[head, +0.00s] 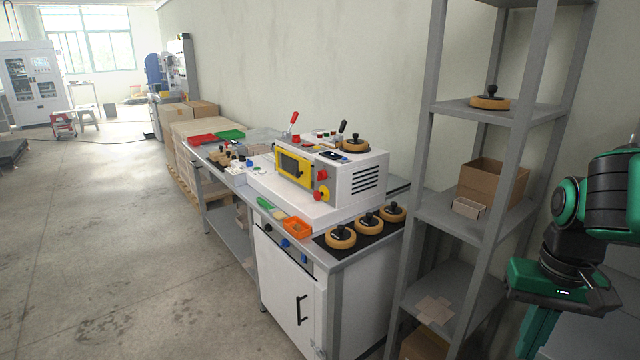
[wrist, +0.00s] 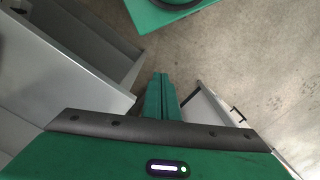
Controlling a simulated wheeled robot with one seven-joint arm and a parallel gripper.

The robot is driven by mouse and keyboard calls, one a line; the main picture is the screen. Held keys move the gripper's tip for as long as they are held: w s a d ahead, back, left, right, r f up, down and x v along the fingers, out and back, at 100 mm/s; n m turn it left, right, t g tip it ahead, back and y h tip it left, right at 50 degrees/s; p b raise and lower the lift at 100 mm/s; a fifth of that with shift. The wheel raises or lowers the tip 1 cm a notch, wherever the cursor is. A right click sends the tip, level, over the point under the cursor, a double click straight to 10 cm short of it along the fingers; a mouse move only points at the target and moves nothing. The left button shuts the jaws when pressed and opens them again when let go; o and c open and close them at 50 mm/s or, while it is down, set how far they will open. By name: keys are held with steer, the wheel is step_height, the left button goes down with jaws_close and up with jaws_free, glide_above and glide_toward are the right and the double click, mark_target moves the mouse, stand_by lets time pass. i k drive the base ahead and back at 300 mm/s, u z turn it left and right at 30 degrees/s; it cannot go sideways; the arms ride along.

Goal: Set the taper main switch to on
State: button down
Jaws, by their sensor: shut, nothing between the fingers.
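A white machine (head: 358,182) with a yellow-framed screen (head: 293,165) stands on the workbench in the head view. On its front are a red knob (head: 322,174) and a red-and-yellow rotary switch (head: 322,193). I cannot tell for sure which control is the taper main switch, nor read its setting. Blue and dark knobs (head: 285,243) sit on the white cabinet front below. My gripper (wrist: 161,78) is shut and empty in the wrist view. In the head view its green body is at the far right beside the shelf, well apart from the machine.
A grey shelf rack (head: 410,200) stands between my arm and the bench, holding a cardboard box (head: 492,184) and a round wooden-rimmed piece (head: 489,99). Several similar pieces lie on a black mat (head: 350,238). An orange bin (head: 297,227) sits at the bench edge. The floor (head: 130,250) left of the bench is clear.

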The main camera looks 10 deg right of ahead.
mark_target(321, 175)
steer(key=k, duration=1.2)
steer(key=u, duration=0.75)
steer(key=i, duration=1.65)
steer(key=z, duration=0.5)
